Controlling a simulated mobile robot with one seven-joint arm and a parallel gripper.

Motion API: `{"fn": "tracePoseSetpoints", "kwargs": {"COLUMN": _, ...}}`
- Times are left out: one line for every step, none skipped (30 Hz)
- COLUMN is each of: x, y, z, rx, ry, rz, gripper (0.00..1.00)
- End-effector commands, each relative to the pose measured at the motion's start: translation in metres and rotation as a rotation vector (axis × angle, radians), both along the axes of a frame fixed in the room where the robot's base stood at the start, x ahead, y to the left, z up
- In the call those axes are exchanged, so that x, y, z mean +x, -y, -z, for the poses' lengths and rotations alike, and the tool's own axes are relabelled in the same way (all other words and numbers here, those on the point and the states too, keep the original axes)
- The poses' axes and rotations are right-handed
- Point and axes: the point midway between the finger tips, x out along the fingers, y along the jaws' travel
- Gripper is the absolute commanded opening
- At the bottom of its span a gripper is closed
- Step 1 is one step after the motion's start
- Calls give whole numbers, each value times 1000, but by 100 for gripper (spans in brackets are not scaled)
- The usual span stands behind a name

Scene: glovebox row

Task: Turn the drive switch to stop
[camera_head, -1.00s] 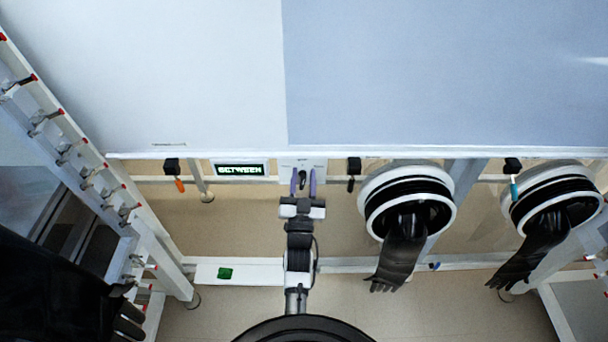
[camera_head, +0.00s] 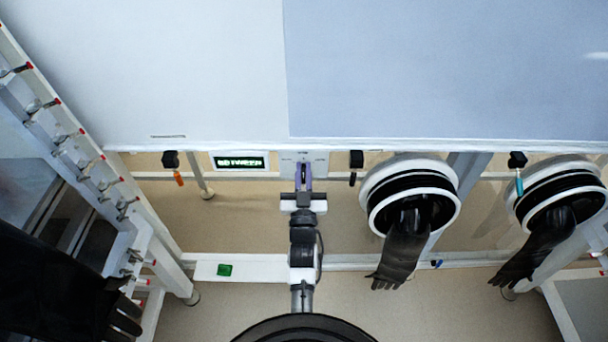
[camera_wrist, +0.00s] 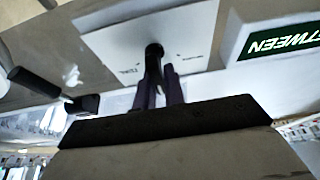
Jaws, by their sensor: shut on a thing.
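The drive switch is a small black knob (camera_wrist: 153,55) on a white plate (camera_wrist: 105,42) in the wrist view; the plate (camera_head: 290,157) also shows at the front edge of the bench in the head view. My gripper (camera_head: 304,172) has its two purple fingers closed in on the knob. In the wrist view my gripper (camera_wrist: 160,78) is shut on the knob, its fingers covering part of it. Small lettering stands on the plate at both sides of the knob, too blurred to read surely. A green-lit display (camera_wrist: 285,42) beside the plate reads "BETWEEN".
Two glove ports (camera_head: 412,195) (camera_head: 556,198) with hanging black gloves are right of my arm. Small hanging tools or handles (camera_head: 178,176) (camera_head: 355,163) (camera_head: 518,170) line the edge. A green item (camera_head: 225,270) lies on the low white rail. A valve rack (camera_head: 75,137) stands left.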

Motion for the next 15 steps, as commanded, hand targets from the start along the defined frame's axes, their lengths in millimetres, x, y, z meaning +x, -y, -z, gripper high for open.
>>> {"fn": "tracePoseSetpoints", "kwargs": {"x": 1, "y": 0, "z": -1, "rx": -3, "ry": 2, "rz": 0, "gripper": 0}}
{"fn": "tracePoseSetpoints", "kwargs": {"x": 1, "y": 0, "z": -1, "rx": -3, "ry": 2, "rz": 0, "gripper": 0}}
{"fn": "tracePoseSetpoints", "kwargs": {"x": 1, "y": 0, "z": -2, "rx": -3, "ry": 2, "rz": 0, "gripper": 0}}
{"fn": "tracePoseSetpoints", "kwargs": {"x": 1, "y": 0, "z": -2, "rx": -3, "ry": 2, "rz": 0, "gripper": 0}}
{"fn": "tracePoseSetpoints", "kwargs": {"x": 1, "y": 0, "z": -2, "rx": -3, "ry": 2, "rz": 0, "gripper": 0}}
{"fn": "tracePoseSetpoints", "kwargs": {"x": 1, "y": 0, "z": -2, "rx": -3, "ry": 2, "rz": 1, "gripper": 0}}
{"fn": "tracePoseSetpoints", "kwargs": {"x": 1, "y": 0, "z": -2, "rx": -3, "ry": 2, "rz": 1, "gripper": 0}}
{"fn": "tracePoseSetpoints", "kwargs": {"x": 1, "y": 0, "z": -2, "rx": -3, "ry": 2, "rz": 1, "gripper": 0}}
{"fn": "tracePoseSetpoints", "kwargs": {"x": 1, "y": 0, "z": -2, "rx": -2, "ry": 2, "rz": 1, "gripper": 15}}
{"fn": "tracePoseSetpoints", "kwargs": {"x": 1, "y": 0, "z": -2, "rx": -2, "ry": 2, "rz": 1, "gripper": 19}}
{"fn": "tracePoseSetpoints", "kwargs": {"x": 1, "y": 0, "z": -2, "rx": -2, "ry": 2, "rz": 1, "gripper": 23}}
{"fn": "tracePoseSetpoints", "kwargs": {"x": 0, "y": 0, "z": -1, "rx": -2, "ry": 2, "rz": 1, "gripper": 28}}
{"fn": "tracePoseSetpoints", "kwargs": {"x": 1, "y": 0, "z": -1, "rx": -2, "ry": 1, "rz": 1, "gripper": 32}}
{"fn": "tracePoseSetpoints", "kwargs": {"x": 0, "y": 0, "z": -1, "rx": -2, "ry": 1, "rz": 1, "gripper": 33}}
{"fn": "tracePoseSetpoints", "kwargs": {"x": 0, "y": 0, "z": -1, "rx": -2, "ry": 1, "rz": 1, "gripper": 33}}
